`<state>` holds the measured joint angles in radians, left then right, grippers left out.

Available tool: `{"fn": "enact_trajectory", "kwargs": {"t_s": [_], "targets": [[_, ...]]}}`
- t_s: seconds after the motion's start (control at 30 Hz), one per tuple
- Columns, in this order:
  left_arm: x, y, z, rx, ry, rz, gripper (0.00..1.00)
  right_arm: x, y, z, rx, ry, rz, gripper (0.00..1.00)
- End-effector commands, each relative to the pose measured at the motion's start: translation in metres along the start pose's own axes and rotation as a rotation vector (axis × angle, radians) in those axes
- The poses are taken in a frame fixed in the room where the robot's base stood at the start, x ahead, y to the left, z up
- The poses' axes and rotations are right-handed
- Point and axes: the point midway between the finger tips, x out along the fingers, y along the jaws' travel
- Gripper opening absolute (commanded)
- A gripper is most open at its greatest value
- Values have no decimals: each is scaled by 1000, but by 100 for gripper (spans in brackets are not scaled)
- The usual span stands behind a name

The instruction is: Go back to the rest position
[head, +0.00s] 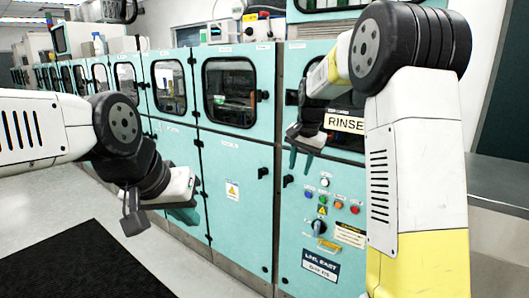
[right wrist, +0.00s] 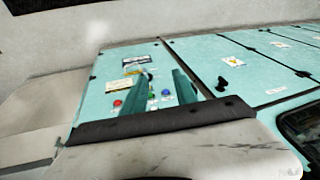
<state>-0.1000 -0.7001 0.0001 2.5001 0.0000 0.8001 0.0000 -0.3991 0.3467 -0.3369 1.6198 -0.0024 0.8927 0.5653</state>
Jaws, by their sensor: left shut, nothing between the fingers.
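My left gripper (head: 188,215) hangs in front of the teal cabinets at the left centre of the head view. Its teal fingers are shut and hold nothing. My right gripper (head: 301,166) is in front of the teal machine with the RINSE label (head: 344,123). Its two teal fingers stand apart with nothing between them. They also show in the right wrist view (right wrist: 163,78), pointing toward the control panel (right wrist: 128,92). Whether the fingers touch the machine cannot be told.
A row of teal cabinets (head: 232,165) with dark windows runs back to the left. The control panel (head: 325,220) has coloured buttons and a yellow handle. A black mat (head: 75,265) lies on the open grey floor (head: 165,270). A grey ledge (head: 500,185) is at the right.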

Motion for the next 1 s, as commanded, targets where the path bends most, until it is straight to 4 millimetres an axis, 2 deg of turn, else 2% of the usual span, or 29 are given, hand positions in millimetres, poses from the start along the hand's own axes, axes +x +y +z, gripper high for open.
{"fn": "enact_trajectory", "kwargs": {"t_s": [0.03,0.2,0.3,0.43,0.6,0.7,0.83,1.0], "targets": [[0,0,0,0,0,0,0,-22,14,12,-19,-1,-33,35],[0,0,0,0,0,0,0,-76,53,59,-121,12,-118,35],[0,0,0,0,0,0,0,-102,75,92,-192,34,-156,35],[0,0,0,0,0,0,0,-125,103,140,-292,76,-189,35],[0,0,0,0,0,0,0,-138,135,199,-419,142,-199,35],[0,0,0,0,0,0,0,-138,148,224,-475,174,-192,35],[0,0,0,0,0,0,0,-136,159,244,-519,197,-181,35],[0,0,0,0,0,0,0,-134,162,250,-534,204,-177,35]]}}
